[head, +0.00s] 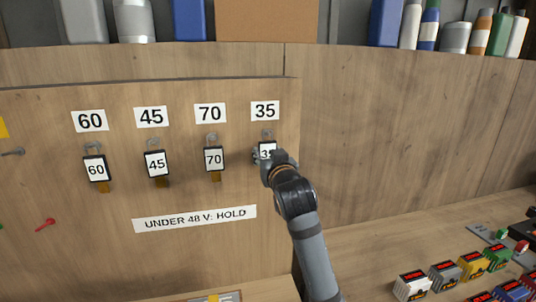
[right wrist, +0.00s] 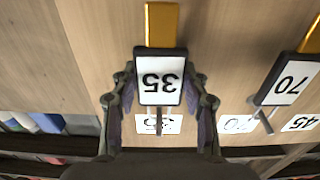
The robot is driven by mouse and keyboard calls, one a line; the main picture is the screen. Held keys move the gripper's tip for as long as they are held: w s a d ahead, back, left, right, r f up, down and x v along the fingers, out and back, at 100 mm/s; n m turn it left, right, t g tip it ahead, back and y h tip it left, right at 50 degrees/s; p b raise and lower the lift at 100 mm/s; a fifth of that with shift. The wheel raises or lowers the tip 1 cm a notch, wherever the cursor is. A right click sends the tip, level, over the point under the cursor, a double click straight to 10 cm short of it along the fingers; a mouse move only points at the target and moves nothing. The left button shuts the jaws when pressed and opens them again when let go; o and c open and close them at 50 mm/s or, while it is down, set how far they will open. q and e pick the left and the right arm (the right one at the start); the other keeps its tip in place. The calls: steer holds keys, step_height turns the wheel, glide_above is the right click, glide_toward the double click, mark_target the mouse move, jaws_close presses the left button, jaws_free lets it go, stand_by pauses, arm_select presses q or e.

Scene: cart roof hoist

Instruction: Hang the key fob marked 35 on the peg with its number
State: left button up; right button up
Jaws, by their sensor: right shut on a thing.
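The key fob marked 35 (head: 267,149) is a white tag in a dark frame, held against the board just below the 35 label (head: 265,110). My right gripper (head: 264,156) is shut on it. In the right wrist view the fob (right wrist: 158,76) sits upside down between the two fingers, with a brass-coloured key part (right wrist: 161,24) beyond it. The peg under the 35 label (head: 267,134) shows just above the fob, and in the wrist view a peg (right wrist: 158,122) shows by the fob's edge. I cannot tell whether the fob's loop is around the peg. My left gripper is not in view.
Fobs marked 60 (head: 96,168), 45 (head: 156,163) and 70 (head: 214,158) hang under their labels to the left. A strip reading UNDER 48 V: HOLD (head: 195,219) is below. Small coloured blocks (head: 443,275) stand on the bench at right. The panel right of the board is bare.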

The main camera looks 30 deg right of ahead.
steer(key=o, duration=1.4)
steer(key=v, duration=0.7)
steer(key=shift+s+a, duration=0.1)
steer(key=shift+s, duration=0.15)
